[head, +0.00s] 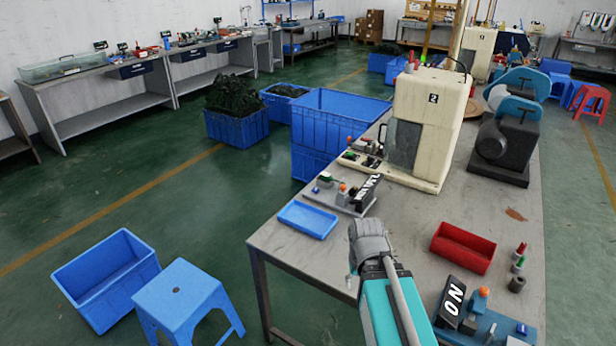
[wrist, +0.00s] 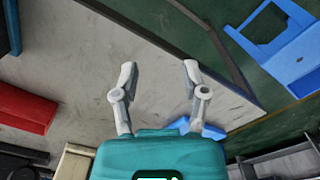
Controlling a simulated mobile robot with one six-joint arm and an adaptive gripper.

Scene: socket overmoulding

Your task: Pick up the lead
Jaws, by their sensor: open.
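My gripper (wrist: 159,73) is open in the wrist view, its two grey fingers apart with nothing between them, over bare grey table top. In the head view its grey wrist end is above the front part of the workbench (head: 290,243), and its fingers are not clear there. No single lead can be made out in either view. A dark green tangled heap (head: 230,93), perhaps leads, fills a blue crate (head: 238,130) on the floor beyond the bench, far from my gripper.
A blue tray (head: 307,219) lies left of my gripper and a red tray (head: 463,248) right. Small fixtures (head: 341,194) and a cream machine (head: 428,120) stand behind. A blue stool (head: 178,292) and an empty blue crate (head: 105,280) are on the floor at left.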

